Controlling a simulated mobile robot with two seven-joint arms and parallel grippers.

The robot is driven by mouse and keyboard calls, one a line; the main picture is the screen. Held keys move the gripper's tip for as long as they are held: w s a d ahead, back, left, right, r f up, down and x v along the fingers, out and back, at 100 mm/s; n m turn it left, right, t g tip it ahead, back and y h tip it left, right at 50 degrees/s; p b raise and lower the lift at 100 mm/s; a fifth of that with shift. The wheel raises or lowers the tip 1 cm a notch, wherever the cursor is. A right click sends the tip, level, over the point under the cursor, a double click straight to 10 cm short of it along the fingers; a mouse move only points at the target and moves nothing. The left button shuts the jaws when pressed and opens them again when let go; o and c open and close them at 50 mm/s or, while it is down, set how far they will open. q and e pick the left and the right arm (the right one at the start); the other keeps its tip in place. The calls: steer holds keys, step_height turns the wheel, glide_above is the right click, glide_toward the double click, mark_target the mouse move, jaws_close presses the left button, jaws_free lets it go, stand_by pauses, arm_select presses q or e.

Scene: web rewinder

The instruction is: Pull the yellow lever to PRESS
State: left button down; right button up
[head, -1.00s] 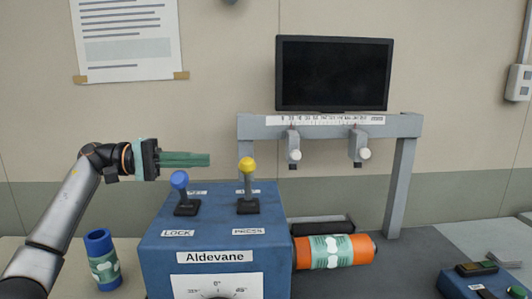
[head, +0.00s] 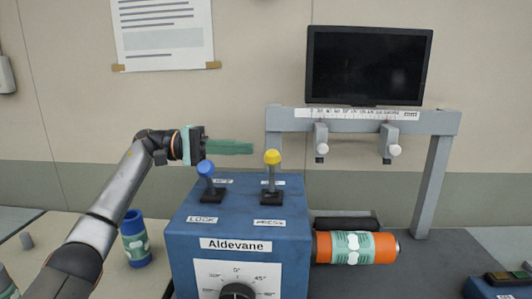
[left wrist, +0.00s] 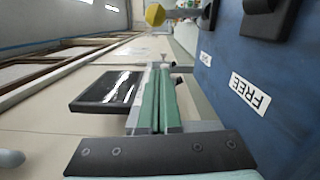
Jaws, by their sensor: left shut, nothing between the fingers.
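The yellow lever (head: 271,176) stands roughly upright on top of the blue Aldevane box (head: 240,237). The PRESS label (head: 269,223) is on the box top on the near side of its base. My left gripper (head: 252,147) is shut and empty, its green fingers pointing right, with the tips just left of and slightly above the yellow knob in the head view. In the left wrist view the shut fingers (left wrist: 158,68) point toward the top, and the yellow knob (left wrist: 155,14) is beyond their tips. My right gripper is not in view.
A blue lever (head: 206,182) with a LOCK label stands left of the yellow one, below my left gripper. A grey frame (head: 437,185) with a screen (head: 368,66) stands behind. An orange roll (head: 357,248) lies right of the box; a blue roll (head: 135,238) stands left.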

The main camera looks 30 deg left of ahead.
mark_target(266, 156)
arm_select(q)
steer(key=p+x, duration=0.1)
steer(key=x, duration=0.6)
steer(key=shift+w+d, duration=0.1)
steer(key=shift+d, duration=0.3)
steer(key=s, duration=0.2)
steer(key=shift+s+a, duration=0.2)
steer(key=shift+s, duration=0.2)
steer(key=shift+s+r, duration=0.15)
steer(key=shift+s, duration=0.45)
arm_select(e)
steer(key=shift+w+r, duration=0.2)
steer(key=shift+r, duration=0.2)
